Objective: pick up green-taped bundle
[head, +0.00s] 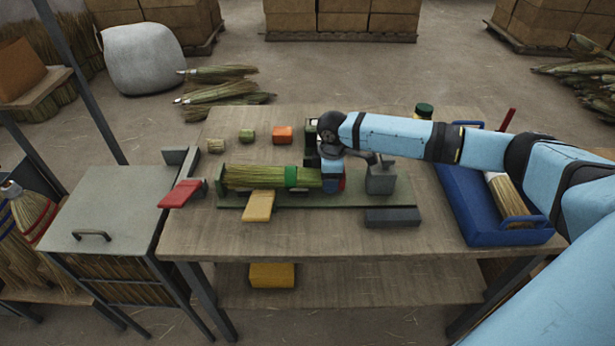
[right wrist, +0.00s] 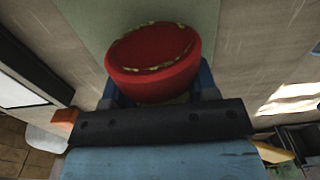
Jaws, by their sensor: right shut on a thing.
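The green-taped bundle (head: 262,177) is a sheaf of greenish straw with a bright green band (head: 291,177). It lies lengthwise along the green base plate (head: 390,190) on the workbench. My right gripper (head: 332,175) is shut on the bundle near its right end, right of the green band. A red round end (right wrist: 153,62) sits between its blue fingers in the right wrist view, and a sliver of red shows beside the gripper in the head view. I cannot tell whether the bundle is clear of the plate. My left gripper is not in view.
A red paddle (head: 181,193) and yellow block (head: 259,205) sit near the plate's left part. A grey block (head: 380,178) and dark bar (head: 392,217) are to the right. A blue tray (head: 470,205) holds a brush.

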